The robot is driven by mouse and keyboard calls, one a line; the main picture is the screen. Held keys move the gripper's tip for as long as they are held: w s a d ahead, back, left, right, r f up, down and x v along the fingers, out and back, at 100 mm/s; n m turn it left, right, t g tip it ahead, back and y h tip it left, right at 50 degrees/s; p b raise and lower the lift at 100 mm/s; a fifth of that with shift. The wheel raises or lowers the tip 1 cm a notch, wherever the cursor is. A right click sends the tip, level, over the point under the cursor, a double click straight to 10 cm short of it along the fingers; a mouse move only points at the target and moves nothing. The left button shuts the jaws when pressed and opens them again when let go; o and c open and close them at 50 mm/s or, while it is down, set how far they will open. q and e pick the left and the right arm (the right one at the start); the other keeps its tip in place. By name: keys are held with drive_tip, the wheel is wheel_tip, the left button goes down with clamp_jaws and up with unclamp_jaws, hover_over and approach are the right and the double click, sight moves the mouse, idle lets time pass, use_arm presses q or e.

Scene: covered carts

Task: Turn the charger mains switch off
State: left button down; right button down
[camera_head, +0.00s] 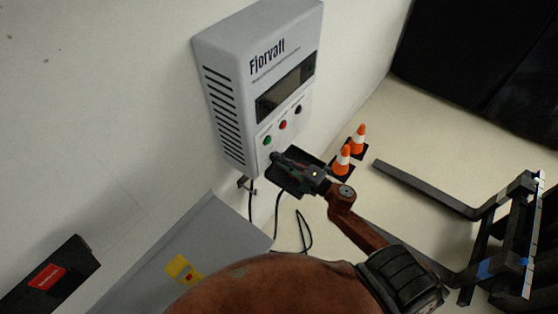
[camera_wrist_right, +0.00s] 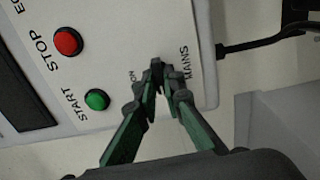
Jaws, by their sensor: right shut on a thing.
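In the right wrist view, the fingers (camera_wrist_right: 159,80) close around the small dark mains switch (camera_wrist_right: 157,64), between the labels "ON" and "MAINS". The fingertips hide most of the switch, so I cannot tell its position. The green START button (camera_wrist_right: 97,99) and red STOP button (camera_wrist_right: 67,41) are beside the fingers, apart from them. My left gripper is not in view.
Black cables (camera_head: 277,215) hang below the charger. Two orange-and-white cones (camera_head: 342,160) stand on the floor behind my right gripper. Dark forks (camera_head: 425,188) of a truck lie at right.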

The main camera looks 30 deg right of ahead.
drive_tip(key=shift+f, duration=0.1)
drive_tip(key=c, duration=2)
unclamp_jaws()
drive_tip(key=shift+c, duration=0.2)
drive_tip(key=v, duration=1.2)
